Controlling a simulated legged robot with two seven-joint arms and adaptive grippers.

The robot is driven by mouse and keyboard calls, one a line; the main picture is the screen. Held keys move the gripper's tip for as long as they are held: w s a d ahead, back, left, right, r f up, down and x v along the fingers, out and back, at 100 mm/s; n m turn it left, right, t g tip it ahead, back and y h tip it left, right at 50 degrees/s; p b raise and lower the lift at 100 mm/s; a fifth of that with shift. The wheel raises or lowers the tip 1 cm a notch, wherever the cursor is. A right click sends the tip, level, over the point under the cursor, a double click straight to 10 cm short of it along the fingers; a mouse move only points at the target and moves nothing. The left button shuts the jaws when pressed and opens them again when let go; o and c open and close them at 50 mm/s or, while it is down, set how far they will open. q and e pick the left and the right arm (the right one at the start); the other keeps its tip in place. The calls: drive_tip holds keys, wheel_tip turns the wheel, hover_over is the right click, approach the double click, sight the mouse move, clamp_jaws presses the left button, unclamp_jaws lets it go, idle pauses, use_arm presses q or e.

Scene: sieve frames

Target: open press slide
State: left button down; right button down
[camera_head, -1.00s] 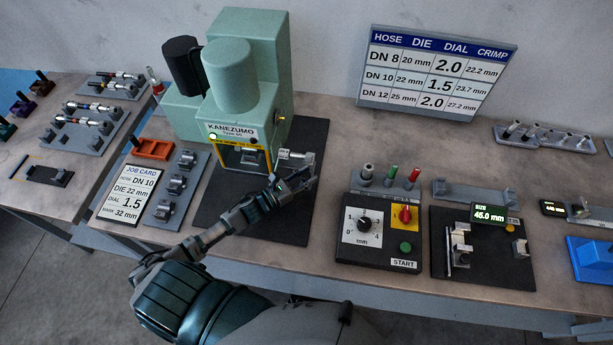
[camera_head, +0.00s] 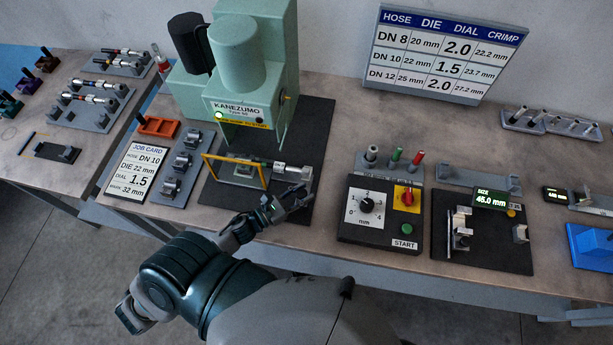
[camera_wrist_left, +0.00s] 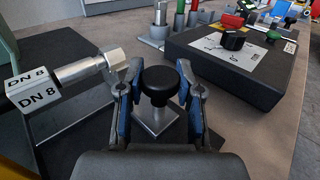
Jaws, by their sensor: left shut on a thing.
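The green press (camera_head: 240,85) stands on a dark mat. Its slide, with a yellow front frame (camera_head: 235,170), is out in front of the press body on the mat. A silver fitting (camera_head: 290,170) lies across the slide and points right; in the left wrist view it carries a DN 8 block (camera_wrist_left: 35,90). My left gripper (camera_head: 297,198) is at the front right of the slide. In the left wrist view its fingers (camera_wrist_left: 154,68) are shut on a black knob (camera_wrist_left: 158,84) above a square metal plate. My right gripper is not in view.
The control box (camera_head: 380,215), with a dial and red switch, stands right of the mat. A gauge station (camera_head: 480,240) stands further right.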

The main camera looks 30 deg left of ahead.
use_arm(q)
drive_tip(key=shift+s+d, duration=0.2)
drive_tip(key=shift+s, duration=0.6)
drive_tip(key=shift+s+d, duration=0.15)
drive_tip(key=shift+s, duration=0.65)
drive_tip(key=c, duration=0.7)
unclamp_jaws()
drive_tip(key=shift+a, duration=0.1)
drive_tip(key=shift+s+a, duration=0.1)
drive_tip(key=v, duration=1.1)
drive_tip(key=shift+s+a+f, duration=0.1)
drive_tip(key=shift+s+a, duration=0.15)
drive_tip(key=shift+s, duration=0.1)
